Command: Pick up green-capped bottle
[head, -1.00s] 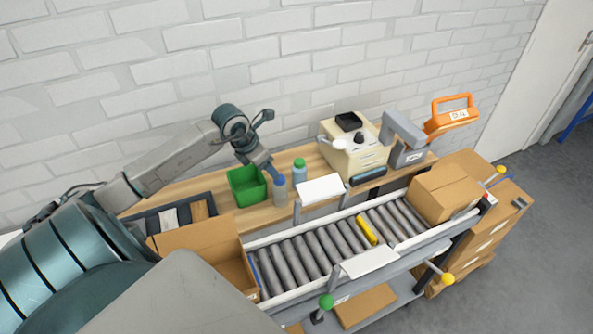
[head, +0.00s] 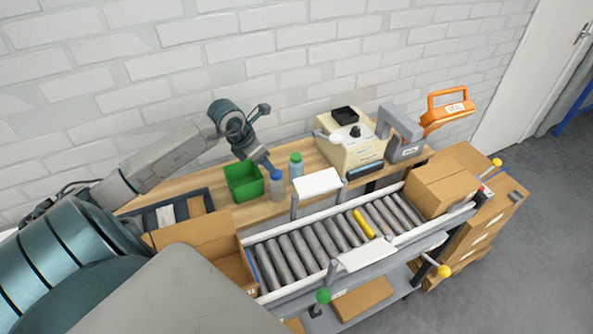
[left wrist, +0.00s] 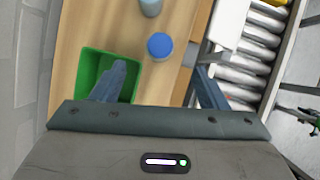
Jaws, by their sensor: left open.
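The green-capped bottle (head: 296,166) stands upright on the wooden bench, behind and to the right of a blue-capped bottle (head: 277,188). In the left wrist view, the green-capped bottle's pale body (left wrist: 150,8) is cut off at the top edge. The blue cap (left wrist: 159,46) lies ahead of my open left gripper (left wrist: 158,88), roughly between the line of its fingers. In the head view my left gripper (head: 268,167) is above the bench, close to the blue-capped bottle. It holds nothing. My right gripper is out of view.
A green bin (head: 243,182) stands left of the bottles; one left finger overlaps it in the left wrist view. A white panel (head: 318,183) and the roller conveyor (head: 300,250) lie to the right and in front. A cream machine (head: 350,145) stands farther right.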

